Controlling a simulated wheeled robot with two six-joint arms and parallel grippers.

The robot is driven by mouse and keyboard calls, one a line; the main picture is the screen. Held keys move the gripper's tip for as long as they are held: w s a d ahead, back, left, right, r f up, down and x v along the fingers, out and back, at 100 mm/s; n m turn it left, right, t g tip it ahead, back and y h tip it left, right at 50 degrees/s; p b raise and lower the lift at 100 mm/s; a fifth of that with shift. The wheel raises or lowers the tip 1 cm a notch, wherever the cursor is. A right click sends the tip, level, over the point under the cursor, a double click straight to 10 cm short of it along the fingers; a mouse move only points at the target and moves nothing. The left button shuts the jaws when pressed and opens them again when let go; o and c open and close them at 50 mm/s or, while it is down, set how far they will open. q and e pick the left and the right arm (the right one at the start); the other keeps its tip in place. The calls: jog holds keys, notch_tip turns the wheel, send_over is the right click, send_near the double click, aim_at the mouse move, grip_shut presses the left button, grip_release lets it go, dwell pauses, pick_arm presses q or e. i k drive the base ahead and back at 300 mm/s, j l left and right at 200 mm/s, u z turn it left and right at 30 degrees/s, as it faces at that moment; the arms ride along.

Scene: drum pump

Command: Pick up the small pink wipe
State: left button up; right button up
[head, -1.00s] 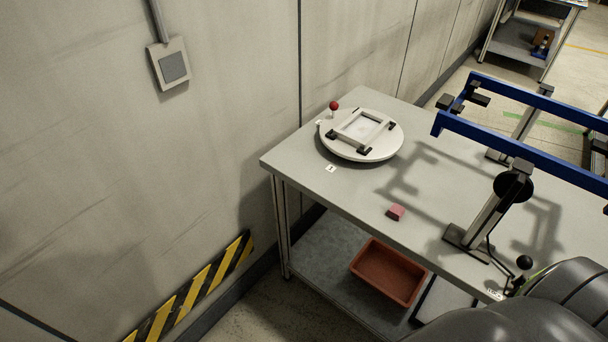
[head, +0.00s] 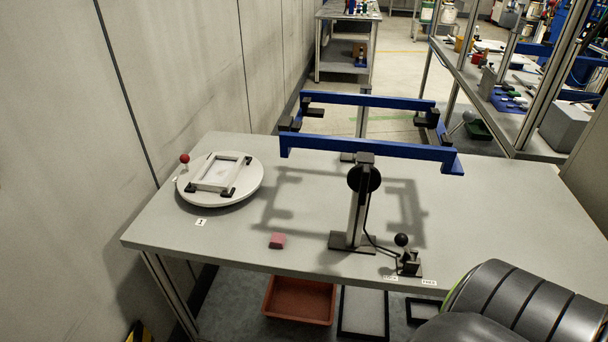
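The small pink wipe (head: 277,241) lies on the grey table (head: 300,258) near its front edge, left of the black foot of the blue-framed stand. It is a small block-like piece and nothing touches it. No gripper shows in the head view. A dark rounded arm part of mine fills the lower right corner, well to the right of the wipe.
A white round turntable (head: 220,181) with a frame and red knob stands at the table's left. A blue frame on a stand (head: 370,150) rises over the middle. A black-knobbed lever (head: 402,252) sits front right. A red bin (head: 299,300) is below.

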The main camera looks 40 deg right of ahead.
aim_at(277, 241)
jog(key=z, duration=1.05)
